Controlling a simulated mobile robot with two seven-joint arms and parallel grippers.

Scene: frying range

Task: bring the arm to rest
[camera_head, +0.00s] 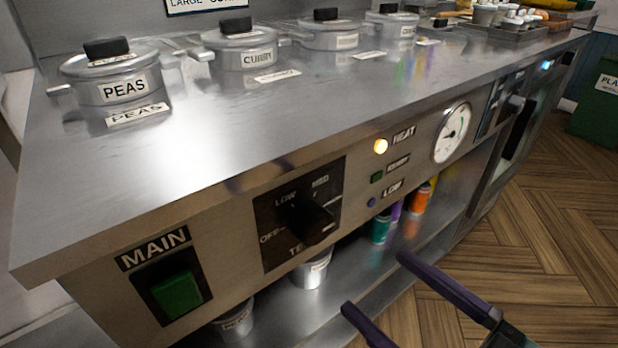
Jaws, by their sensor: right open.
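My right gripper (375,284) comes in from the bottom right of the head view. Its two dark purple fingers are spread apart with nothing between them. It is in front of the steel range, below and to the right of the black rotary knob (311,222), and looks apart from it. The knob's pointer end is turned to the lower right, between the LOW, MED and TEST markings. The green MAIN switch (178,294) is further left. My left gripper is not in the view.
Lidded pots, including PEAS (112,78) and CURRY (240,46), stand along the back of the steel worktop (215,130). A round dial (451,133) is on the front panel. Several bottles (420,198) and tins (312,270) stand on the shelf below. Wooden floor (545,200) is clear at right.

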